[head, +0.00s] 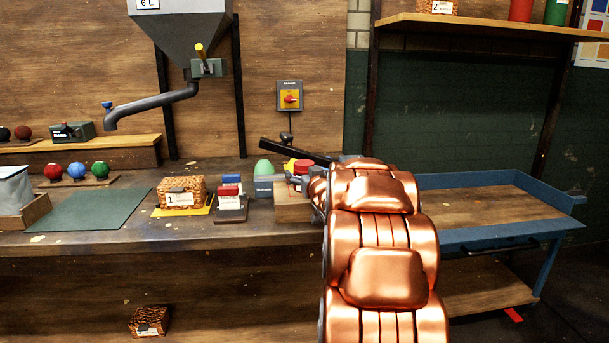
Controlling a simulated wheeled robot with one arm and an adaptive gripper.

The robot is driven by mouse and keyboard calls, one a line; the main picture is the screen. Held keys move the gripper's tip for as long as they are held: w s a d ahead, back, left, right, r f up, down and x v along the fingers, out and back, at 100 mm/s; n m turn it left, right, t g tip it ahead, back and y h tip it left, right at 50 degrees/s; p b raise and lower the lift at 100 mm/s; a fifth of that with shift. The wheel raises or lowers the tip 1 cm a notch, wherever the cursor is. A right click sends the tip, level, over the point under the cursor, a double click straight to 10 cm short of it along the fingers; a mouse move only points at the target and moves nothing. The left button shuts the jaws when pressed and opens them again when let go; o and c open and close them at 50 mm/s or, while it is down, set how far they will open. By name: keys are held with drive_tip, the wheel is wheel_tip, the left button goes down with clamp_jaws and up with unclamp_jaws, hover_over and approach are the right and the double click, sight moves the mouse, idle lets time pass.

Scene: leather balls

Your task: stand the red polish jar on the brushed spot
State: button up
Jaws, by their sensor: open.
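A short red jar-like thing (301,167) shows at the right end of the workbench, above a pale wooden block (293,206). Two taller red (521,10) and green (556,12) containers stand on the upper right shelf, cut by the picture's top edge. I cannot tell for sure which red one is the polish jar. My gripper (314,184) is at the far end of my copper arm, close beside the short red thing. My arm hides most of it. It is open, and I cannot tell whether the red thing is between its fingers. I cannot make out the brushed spot.
A black lever (290,150) slants above the gripper. A green mat (95,209) lies bare. A blue-framed cart (490,205) is right, its top clear.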

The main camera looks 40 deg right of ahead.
drive_tip(key=shift+r, duration=0.15)
drive_tip(key=v, duration=1.2)
drive_tip(key=shift+p, duration=0.3)
drive_tip(key=shift+a, duration=0.1)
